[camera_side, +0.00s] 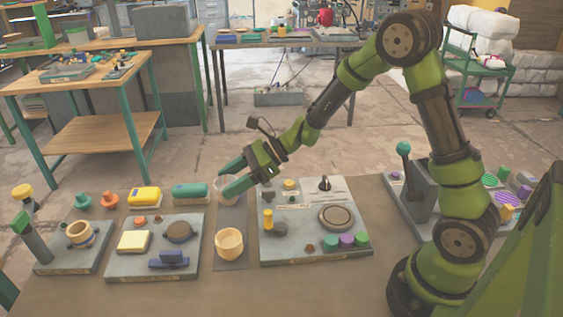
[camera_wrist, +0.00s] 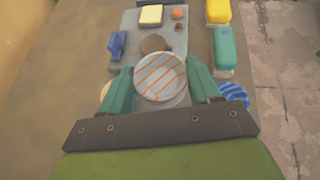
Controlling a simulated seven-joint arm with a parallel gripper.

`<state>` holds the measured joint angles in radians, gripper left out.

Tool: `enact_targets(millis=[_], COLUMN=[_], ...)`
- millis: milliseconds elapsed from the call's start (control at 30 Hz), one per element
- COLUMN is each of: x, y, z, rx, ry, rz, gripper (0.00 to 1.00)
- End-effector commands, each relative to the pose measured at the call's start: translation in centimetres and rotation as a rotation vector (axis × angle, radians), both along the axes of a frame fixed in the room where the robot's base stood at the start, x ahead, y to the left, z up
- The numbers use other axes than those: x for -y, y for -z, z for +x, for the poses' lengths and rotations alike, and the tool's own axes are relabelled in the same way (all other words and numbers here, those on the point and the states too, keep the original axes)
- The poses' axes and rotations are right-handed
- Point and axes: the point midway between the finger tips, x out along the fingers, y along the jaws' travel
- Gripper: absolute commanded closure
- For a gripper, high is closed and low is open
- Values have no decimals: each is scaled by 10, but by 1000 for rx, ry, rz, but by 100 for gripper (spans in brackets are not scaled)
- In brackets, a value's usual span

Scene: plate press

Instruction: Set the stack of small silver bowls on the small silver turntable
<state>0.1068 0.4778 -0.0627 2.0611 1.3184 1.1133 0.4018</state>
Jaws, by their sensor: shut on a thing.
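My gripper (camera_side: 225,177) is shut on the stack of small silver bowls. In the wrist view, the round silver bowl top with orange stripes (camera_wrist: 161,77) sits between the green fingers (camera_wrist: 161,88). In the side view, the pale bowls (camera_side: 221,184) are partly hidden by the fingers, above the dark strip between two grey boards. Two round discs could be the turntable; I cannot tell which. One small grey-brown disc (camera_side: 180,231) is on the left board, also in the wrist view (camera_wrist: 153,44). The other, a larger dark-rimmed disc (camera_side: 336,218), is on the right board.
A tan cup (camera_side: 229,244) stands on the strip (camera_side: 231,266) in front. A yellow block (camera_side: 145,196) and a teal block (camera_side: 190,192) lie behind the left board. In the wrist view, a blue striped thing (camera_wrist: 234,93) is beside the right finger. A lever (camera_side: 404,165) stands at right.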

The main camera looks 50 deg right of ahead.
Motion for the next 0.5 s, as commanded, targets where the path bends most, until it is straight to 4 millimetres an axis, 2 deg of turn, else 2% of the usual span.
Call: enact_targets(millis=[33, 167, 267, 300, 367, 400, 500], x=[1, 15, 43, 59, 84, 99, 130], y=[-8, -20, -24, -24, -24, -25, -26], z=[1, 3, 5, 3, -6, -16, -45], rx=[4, 3, 1, 0, 0, -1, -1], ry=[1, 32, 85, 101, 98, 81, 7], rz=[-1, -1, 0, 0, 0, 0, 2], gripper=[72, 72, 72, 72, 72, 72, 72])
